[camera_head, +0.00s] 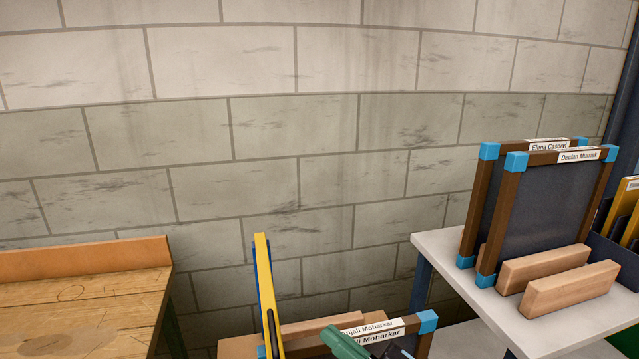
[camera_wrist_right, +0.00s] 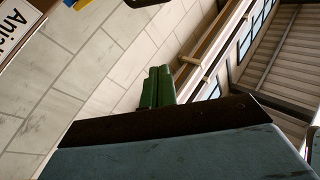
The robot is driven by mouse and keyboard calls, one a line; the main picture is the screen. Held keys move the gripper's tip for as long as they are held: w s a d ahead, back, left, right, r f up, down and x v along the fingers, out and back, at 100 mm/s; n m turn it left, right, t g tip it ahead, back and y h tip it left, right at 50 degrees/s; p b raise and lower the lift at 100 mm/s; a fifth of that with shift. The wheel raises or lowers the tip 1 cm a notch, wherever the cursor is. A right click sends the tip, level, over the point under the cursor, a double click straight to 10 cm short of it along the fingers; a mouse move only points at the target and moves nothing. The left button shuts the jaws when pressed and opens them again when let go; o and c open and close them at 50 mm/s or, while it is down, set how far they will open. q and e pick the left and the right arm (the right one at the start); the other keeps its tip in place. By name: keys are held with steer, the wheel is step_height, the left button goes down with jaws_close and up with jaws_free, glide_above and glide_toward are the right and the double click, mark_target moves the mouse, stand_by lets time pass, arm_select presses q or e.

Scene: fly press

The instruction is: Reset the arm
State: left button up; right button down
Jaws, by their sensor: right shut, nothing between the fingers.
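My right gripper (camera_head: 345,343) shows at the bottom edge of the head view as a green finger end, in front of the name-labelled frames there. In the right wrist view its two green fingers (camera_wrist_right: 157,88) lie side by side, shut with nothing between them. The fingers point towards the wall and roof in that view. Most of the right arm is out of the head view. My left gripper is in neither view.
A wooden bench (camera_head: 85,290) stands at left. A thin yellow-and-blue upright piece (camera_head: 265,295) stands beside labelled frames (camera_head: 427,322) at bottom centre. A white shelf (camera_head: 450,260) at right carries dark blue-cornered frames (camera_head: 545,205) and wooden blocks (camera_head: 570,290). A block wall (camera_head: 300,130) is behind.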

steer(key=s+d+f+m+g+h, duration=0.1)
steer(key=s+d+f+m+h, duration=0.3)
steer(key=d+f+h, duration=0.65)
steer(key=s+d+f+g+h, duration=0.3)
steer(key=s+d+f+g, duration=0.1)
steer(key=s, duration=0.5)
steer(key=s+d+f+g+h, duration=0.3)
steer(key=s+d+f+g, duration=0.2)
steer(key=s, duration=0.3)
step_height(320, 180, down, 25)
steer(key=s+g, duration=0.1)
steer(key=s, duration=0.1)
steer(key=s+d+f, duration=0.2)
steer(key=s+f, duration=0.5)
steer(key=s, duration=0.1)
steer(key=s+d+f+g, duration=0.1)
steer(key=s+d+f, duration=0.1)
steer(key=s+f, duration=0.5)
steer(key=shift+s+d+f, duration=0.25)
steer(key=shift+s, duration=0.2)
steer(key=c, duration=2.1)
jaws_free()
steer(key=shift+h, duration=0.25)
steer(key=shift+c, duration=0.2)
